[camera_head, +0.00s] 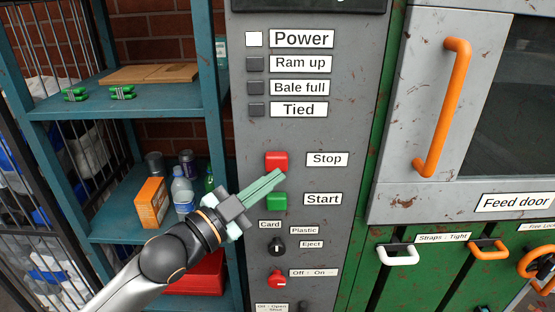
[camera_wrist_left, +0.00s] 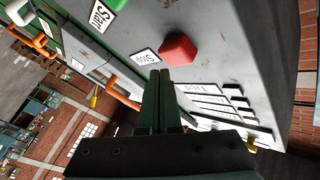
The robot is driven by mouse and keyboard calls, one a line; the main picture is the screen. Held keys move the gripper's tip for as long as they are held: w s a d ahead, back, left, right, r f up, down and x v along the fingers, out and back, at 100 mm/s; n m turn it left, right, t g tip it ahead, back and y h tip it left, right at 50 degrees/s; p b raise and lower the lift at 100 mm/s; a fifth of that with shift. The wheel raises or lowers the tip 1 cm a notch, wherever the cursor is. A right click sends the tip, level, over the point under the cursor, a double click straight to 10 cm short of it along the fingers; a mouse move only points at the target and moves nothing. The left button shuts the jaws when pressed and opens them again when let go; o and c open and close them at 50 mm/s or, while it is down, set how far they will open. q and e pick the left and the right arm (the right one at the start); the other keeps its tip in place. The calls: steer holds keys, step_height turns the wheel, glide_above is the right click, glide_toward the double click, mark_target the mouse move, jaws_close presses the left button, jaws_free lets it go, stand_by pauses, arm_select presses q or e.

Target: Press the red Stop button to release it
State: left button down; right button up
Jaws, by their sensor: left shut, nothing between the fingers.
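The red Stop button (camera_head: 277,160) sits on the grey control panel (camera_head: 350,205), left of its "Stop" label (camera_head: 327,159). The green Start button (camera_head: 277,202) is below it. My left gripper (camera_head: 280,173) is shut and empty. Its fingertips appear just below and right of the red button in the head view. In the left wrist view the red button (camera_wrist_left: 178,50) shows beyond the fingertips (camera_wrist_left: 164,72), with a visible gap in the picture; I cannot tell whether they touch. My right gripper is not in view.
Below the buttons are a black selector knob (camera_head: 277,246) and a red switch (camera_head: 277,278). At left stands a blue shelf (camera_head: 150,103) with bottles and an orange box (camera_head: 151,202). At right is the feed door with an orange handle (camera_head: 443,108). The lit Power lamp (camera_head: 254,39) is at the top.

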arm_select(q)
steer(key=s+p, duration=0.2)
steer(key=s, duration=0.4)
stand_by(0.5)
stand_by(1.8)
